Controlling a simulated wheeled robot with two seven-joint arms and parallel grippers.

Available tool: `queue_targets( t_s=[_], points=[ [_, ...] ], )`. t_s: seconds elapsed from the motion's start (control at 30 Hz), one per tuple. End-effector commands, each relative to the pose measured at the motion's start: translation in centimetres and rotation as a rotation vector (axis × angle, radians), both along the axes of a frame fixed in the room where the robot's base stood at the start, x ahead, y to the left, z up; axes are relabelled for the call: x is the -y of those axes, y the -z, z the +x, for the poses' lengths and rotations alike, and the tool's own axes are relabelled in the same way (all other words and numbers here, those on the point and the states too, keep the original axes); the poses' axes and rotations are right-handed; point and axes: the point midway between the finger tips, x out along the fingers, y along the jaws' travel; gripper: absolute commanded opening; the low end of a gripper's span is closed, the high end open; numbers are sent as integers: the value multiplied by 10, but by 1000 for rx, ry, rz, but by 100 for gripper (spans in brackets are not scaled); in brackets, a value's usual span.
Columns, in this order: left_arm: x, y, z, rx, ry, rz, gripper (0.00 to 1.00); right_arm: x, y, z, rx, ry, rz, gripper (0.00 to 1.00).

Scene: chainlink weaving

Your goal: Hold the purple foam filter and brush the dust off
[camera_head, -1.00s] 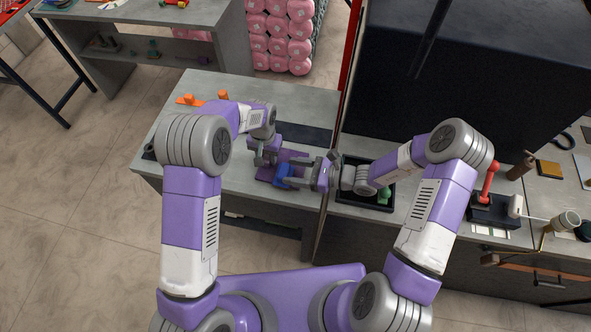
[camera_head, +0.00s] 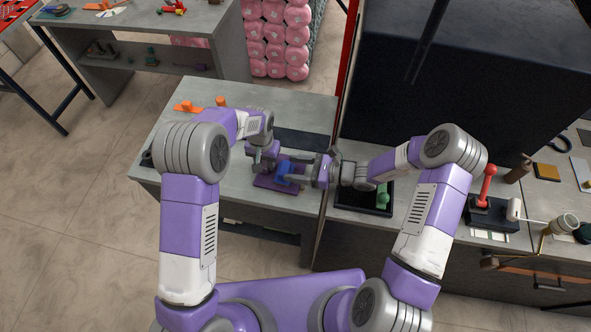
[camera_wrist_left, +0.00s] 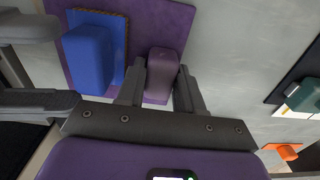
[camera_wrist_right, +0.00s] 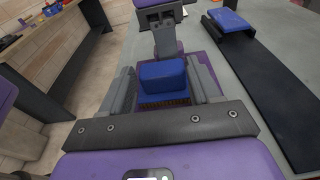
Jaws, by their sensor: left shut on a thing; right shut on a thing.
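The purple foam filter is a flat purple sheet with a raised purple block; its sheet shows in the head view (camera_head: 268,183) and its block in the left wrist view (camera_wrist_left: 162,68). My left gripper (camera_head: 262,160) is shut on this block, with a finger on each side (camera_wrist_left: 160,92). My right gripper (camera_head: 310,172) is shut on the blue block of a brush (camera_wrist_right: 163,76), with brown bristles below it. The brush lies over the sheet beside the purple block (camera_wrist_left: 88,60); I cannot tell whether the bristles touch. I cannot make out dust.
The grey table (camera_head: 190,145) carries a dark strip (camera_head: 305,140) and orange pieces (camera_head: 187,107). To the right is a black tray (camera_head: 350,208) with a green object (camera_head: 383,198). A tall black panel (camera_head: 460,80) stands behind. The table's left part is mostly clear.

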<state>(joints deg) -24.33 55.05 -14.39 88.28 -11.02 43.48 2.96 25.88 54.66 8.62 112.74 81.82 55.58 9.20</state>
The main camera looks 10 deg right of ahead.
Motion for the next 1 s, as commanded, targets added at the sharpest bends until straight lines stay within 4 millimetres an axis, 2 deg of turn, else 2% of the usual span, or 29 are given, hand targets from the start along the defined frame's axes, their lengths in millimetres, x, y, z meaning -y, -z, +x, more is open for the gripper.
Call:
queue_targets(
  t_s=[0.2, 0.8, 1.0],
  points=[
    [0, 0, 0, -1, 1, 0, 5, 1, 2, -1, -3, 4, -4, 31],
    [0, 0, 0, 0, 0, 0, 5, -10, -1, -28, -2, 1, -3, 31],
    [0, 0, 0, 0, 0, 0, 5, -10, -1, -29, -1, 2, -3, 31]
  ],
)
